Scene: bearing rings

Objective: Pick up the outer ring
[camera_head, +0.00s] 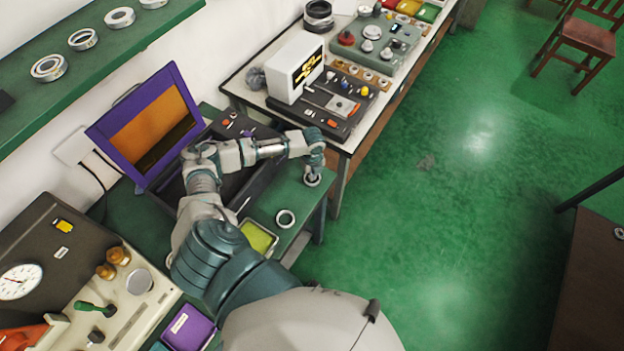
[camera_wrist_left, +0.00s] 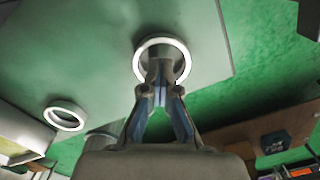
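A pale ring (camera_wrist_left: 140,60) lies under my left gripper on the green table; in the head view this ring (camera_head: 312,180) is near the table's right end, partly covered by the gripper. My left gripper (camera_head: 313,168) points down at it. In the left wrist view the fingertips (camera_wrist_left: 160,72) are close together and overlap the ring's near rim and hole. They hide that part of the rim, so whether they pinch it is unclear. I cannot tell which is the outer ring.
A purple-framed screen (camera_head: 150,125) stands behind my arm. A white-topped bench (camera_head: 345,143) with devices stands beyond the table. Several rings lie on the green shelf (camera_head: 100,62). Open floor is to the right.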

